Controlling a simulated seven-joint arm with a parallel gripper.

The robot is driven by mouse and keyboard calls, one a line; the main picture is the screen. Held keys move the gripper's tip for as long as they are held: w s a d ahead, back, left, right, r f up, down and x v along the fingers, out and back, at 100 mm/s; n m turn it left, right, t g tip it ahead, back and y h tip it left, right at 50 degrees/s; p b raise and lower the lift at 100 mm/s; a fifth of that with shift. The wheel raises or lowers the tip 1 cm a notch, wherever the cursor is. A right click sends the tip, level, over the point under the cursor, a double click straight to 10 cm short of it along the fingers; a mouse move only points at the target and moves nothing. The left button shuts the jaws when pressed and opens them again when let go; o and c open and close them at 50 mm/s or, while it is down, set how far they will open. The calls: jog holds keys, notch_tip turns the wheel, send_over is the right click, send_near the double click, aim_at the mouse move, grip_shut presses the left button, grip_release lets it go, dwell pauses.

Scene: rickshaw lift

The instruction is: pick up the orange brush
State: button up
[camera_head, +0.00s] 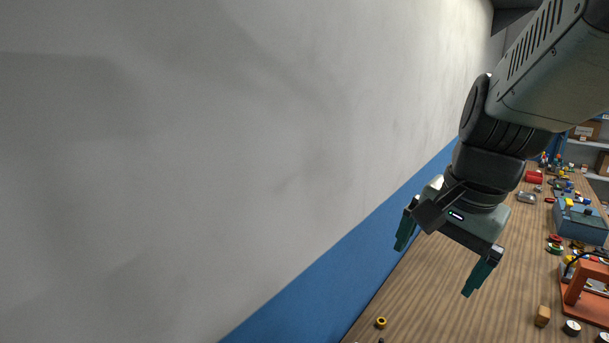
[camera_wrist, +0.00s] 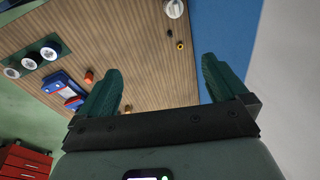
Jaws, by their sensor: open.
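My gripper (camera_head: 434,269) is open and empty, above the wooden workbench in the head view. Its two teal fingers also show spread apart in the wrist view (camera_wrist: 161,65), with bare wood between them. No thing in the head view can be made out clearly as an orange brush. In the wrist view a small orange object (camera_wrist: 88,76) lies on the bench, left of the left finger and apart from it. It is too small to tell whether it is the brush.
The workbench (camera_head: 490,275) has clear wood under the gripper. A yellow ring (camera_head: 381,322) lies near its left edge, and a small wooden block (camera_head: 542,316) lies to the right. An orange frame (camera_head: 590,293) and a blue-grey box (camera_head: 580,222) stand further right. A grey wall (camera_head: 250,130) rises on the left.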

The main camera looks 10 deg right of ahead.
jog(key=s+a+r+n+t, duration=0.2)
jog(key=s+a+r+n, duration=0.2)
jog(key=s+a+n, duration=0.4)
jog(key=a+n, duration=0.2)
jog(key=a, duration=0.1)
jog(key=shift+a+r+t, duration=0.15)
jog(key=shift+a+t, duration=0.1)
jog(key=shift+t, duration=0.05)
jog(key=shift+s+a+r+n+h, duration=0.2)
jog(key=shift+s+n+h, duration=0.1)
jog(key=shift+n, duration=0.1)
jog(key=shift+c, duration=1)
jog(key=shift+a, duration=0.1)
jog(key=c, duration=0.6)
jog(key=shift+c, duration=0.2)
